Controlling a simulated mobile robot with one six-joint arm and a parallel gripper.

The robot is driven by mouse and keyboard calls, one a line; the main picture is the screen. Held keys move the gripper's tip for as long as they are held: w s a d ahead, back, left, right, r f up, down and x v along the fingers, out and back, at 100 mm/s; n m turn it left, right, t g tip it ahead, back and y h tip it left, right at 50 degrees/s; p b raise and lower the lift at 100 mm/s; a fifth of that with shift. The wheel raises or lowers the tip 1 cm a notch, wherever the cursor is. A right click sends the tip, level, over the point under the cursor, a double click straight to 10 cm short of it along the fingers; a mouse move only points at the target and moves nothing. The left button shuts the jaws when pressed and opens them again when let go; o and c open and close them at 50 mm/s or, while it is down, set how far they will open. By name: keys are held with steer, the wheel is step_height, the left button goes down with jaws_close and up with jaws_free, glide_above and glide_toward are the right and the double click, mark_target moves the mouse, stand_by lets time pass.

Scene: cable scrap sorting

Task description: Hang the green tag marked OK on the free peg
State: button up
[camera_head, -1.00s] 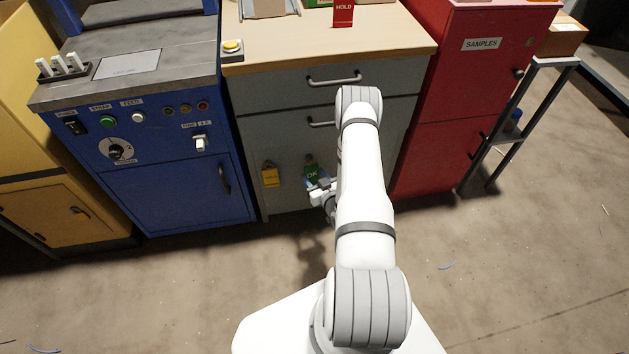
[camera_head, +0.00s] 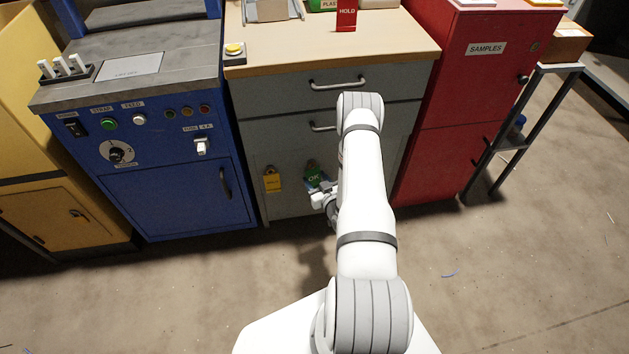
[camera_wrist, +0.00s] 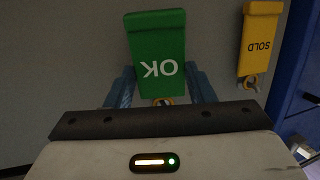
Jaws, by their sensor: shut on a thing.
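The green tag (camera_head: 314,175) marked OK is in front of the grey cabinet's lower front, right of the yellow SOLD tag (camera_head: 272,180). In the wrist view the green tag (camera_wrist: 157,40) appears upside down, between the two blue fingers of my gripper (camera_wrist: 160,82). My gripper is shut on it. A small yellow-orange ring shows at the tag's top end, partly hidden by my gripper body. I cannot tell whether the ring is around a peg. In the head view my gripper (camera_head: 320,190) is just below and right of the tag's middle.
The yellow SOLD tag (camera_wrist: 259,38) hangs close beside by its ring. The blue machine (camera_head: 170,190) stands to the left and the red SAMPLES cabinet (camera_head: 440,150) to the right. Drawer handles (camera_head: 338,83) stick out above. The floor in front is mostly clear.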

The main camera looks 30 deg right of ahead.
steer(key=o, duration=1.2)
steer(key=shift+s, duration=0.1)
steer(key=s, duration=0.2)
steer(key=s+p, duration=0.1)
steer(key=s, duration=0.2)
steer(key=s+r, duration=0.1)
steer(key=s, duration=0.1)
steer(key=shift+s+a+r+p, duration=0.1)
steer(key=shift+s+p, duration=0.15)
steer(key=shift+p, duration=0.1)
